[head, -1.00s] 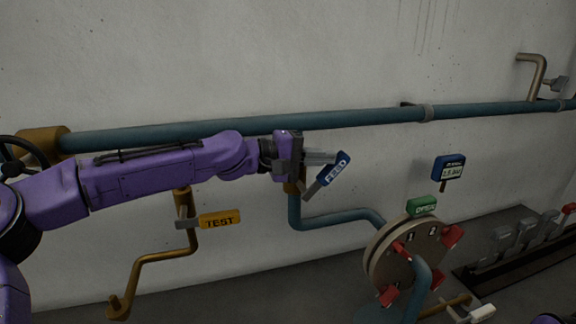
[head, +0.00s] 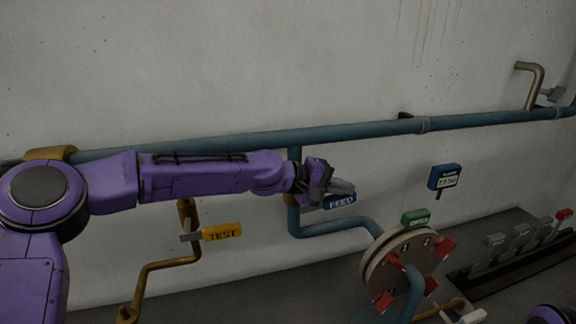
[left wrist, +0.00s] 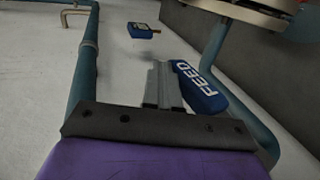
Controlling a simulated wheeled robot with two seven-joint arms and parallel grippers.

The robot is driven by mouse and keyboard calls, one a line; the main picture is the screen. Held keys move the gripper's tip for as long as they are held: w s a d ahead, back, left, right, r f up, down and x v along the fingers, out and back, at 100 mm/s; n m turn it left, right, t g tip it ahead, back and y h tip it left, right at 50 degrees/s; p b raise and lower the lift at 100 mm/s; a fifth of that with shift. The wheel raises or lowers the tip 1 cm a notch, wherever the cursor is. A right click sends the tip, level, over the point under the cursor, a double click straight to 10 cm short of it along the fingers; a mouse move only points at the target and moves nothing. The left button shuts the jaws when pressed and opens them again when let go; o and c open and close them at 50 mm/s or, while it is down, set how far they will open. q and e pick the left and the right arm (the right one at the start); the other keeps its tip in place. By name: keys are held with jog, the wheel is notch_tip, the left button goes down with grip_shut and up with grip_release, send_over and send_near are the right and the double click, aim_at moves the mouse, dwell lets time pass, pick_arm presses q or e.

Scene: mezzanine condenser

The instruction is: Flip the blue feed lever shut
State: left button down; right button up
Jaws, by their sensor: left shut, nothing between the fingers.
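The blue feed lever (head: 341,200), marked FEED, stands out roughly level to the right from its valve on the teal pipe. In the left wrist view the blue lever handle (left wrist: 200,87) lies just right of my fingers. My left gripper (head: 343,187) is shut and empty, just above the handle in the head view. Whether the fingers touch it, I cannot tell. The valve body is mostly hidden behind my gripper. My right gripper is not in view.
A yellow TEST lever (head: 222,231) is below my left arm. A round flange (head: 400,262) with red clamps and a green OPEN tag (head: 416,217) stands lower right. A blue gauge (head: 445,177) is on the wall. A teal pipe (head: 370,130) runs along the wall above.

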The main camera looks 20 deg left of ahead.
pick_arm(q)
jog(key=shift+d+f+p, duration=0.1)
jog(key=shift+f+p, duration=0.2)
jog(key=shift+p, duration=0.2)
jog(key=shift+w, duration=0.1)
notch_tip(320, 180, up, 3)
jog(key=p, duration=0.2)
jog(key=shift+f+p, duration=0.1)
jog(key=shift+p, duration=0.25)
notch_tip(320, 180, up, 11)
jog(key=b, duration=0.2)
jog(key=shift+s+a+b, duration=0.25)
jog(key=shift+a+b, duration=0.05)
jog(key=shift+b, duration=0.1)
